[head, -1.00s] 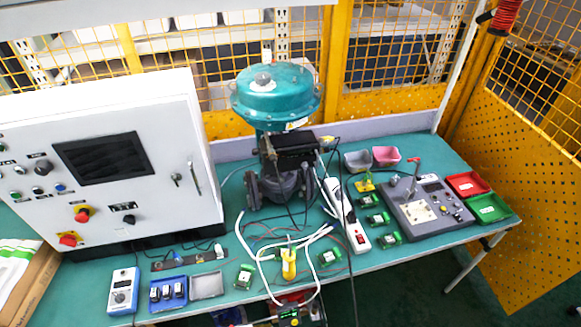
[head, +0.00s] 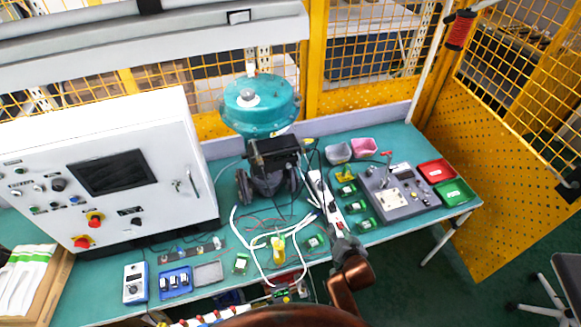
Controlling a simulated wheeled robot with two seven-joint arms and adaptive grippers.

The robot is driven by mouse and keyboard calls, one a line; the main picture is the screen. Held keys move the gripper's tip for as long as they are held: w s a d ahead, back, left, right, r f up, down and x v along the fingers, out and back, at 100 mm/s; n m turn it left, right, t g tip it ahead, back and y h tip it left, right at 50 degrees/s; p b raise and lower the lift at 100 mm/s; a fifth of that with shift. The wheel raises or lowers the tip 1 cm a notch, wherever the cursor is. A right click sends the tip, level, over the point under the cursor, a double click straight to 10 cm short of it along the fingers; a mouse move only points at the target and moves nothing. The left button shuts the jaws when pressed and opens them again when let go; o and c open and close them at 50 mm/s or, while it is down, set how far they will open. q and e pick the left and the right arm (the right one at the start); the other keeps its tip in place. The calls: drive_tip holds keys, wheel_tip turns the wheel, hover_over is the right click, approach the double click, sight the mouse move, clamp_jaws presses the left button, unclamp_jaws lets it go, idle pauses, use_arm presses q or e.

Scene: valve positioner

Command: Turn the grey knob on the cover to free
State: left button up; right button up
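The valve with its teal round actuator (head: 262,108) stands at the back middle of the bench. A black box, the positioner (head: 272,152), is mounted under the actuator in front of the valve body. A grey knob on the positioner's cover is too small to make out in the head view. A grey cap (head: 248,95) sits on top of the actuator. My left gripper is not in view.
A white control cabinet (head: 150,205) stands on the left. White cables (head: 250,262) loop over the front middle. A grey control panel (head: 385,208), red tray (head: 436,171) and green tray (head: 453,192) are at the right. Yellow mesh fencing closes off the back and right.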

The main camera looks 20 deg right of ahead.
drive_tip(key=w+a+r+m+t, duration=0.2)
drive_tip(key=w+a+r+t, duration=0.25)
drive_tip(key=w+r, duration=0.45)
drive_tip(key=m+t+y, duration=0.1)
drive_tip(key=t+y, duration=0.1)
drive_tip(key=y, duration=0.1)
approach(289, 167)
drive_tip(key=w, duration=0.7)
drive_tip(key=shift+a+p, duration=0.2)
drive_tip(key=shift+p, duration=0.15)
drive_tip(key=shift+w, duration=0.65)
drive_tip(key=shift+c, duration=0.3)
clamp_jaws()
